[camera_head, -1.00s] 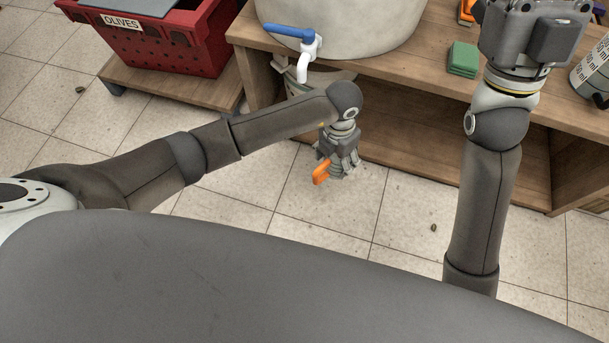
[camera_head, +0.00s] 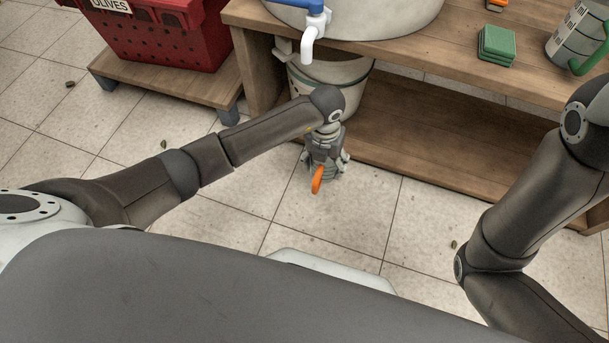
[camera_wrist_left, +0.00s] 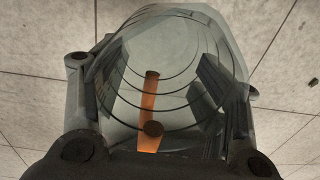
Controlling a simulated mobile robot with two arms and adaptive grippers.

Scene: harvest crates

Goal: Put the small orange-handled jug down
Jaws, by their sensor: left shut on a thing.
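My left gripper (camera_head: 325,165) is shut on the small jug and holds it in front of the low bench. The jug's orange handle (camera_head: 317,180) sticks out below the fingers in the head view; most of its body is hidden there. In the left wrist view the clear, ringed jug (camera_wrist_left: 175,50) sits between the two fingers, with its orange handle (camera_wrist_left: 150,105) showing through or behind it. Tiled floor lies beyond it. My right gripper is outside the head view; only its arm shows at the right.
A grey bucket (camera_head: 347,103) stands under a blue-handled tap (camera_head: 310,30) by the large vat (camera_head: 400,18). A red olive crate (camera_head: 165,40) stands at upper left.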

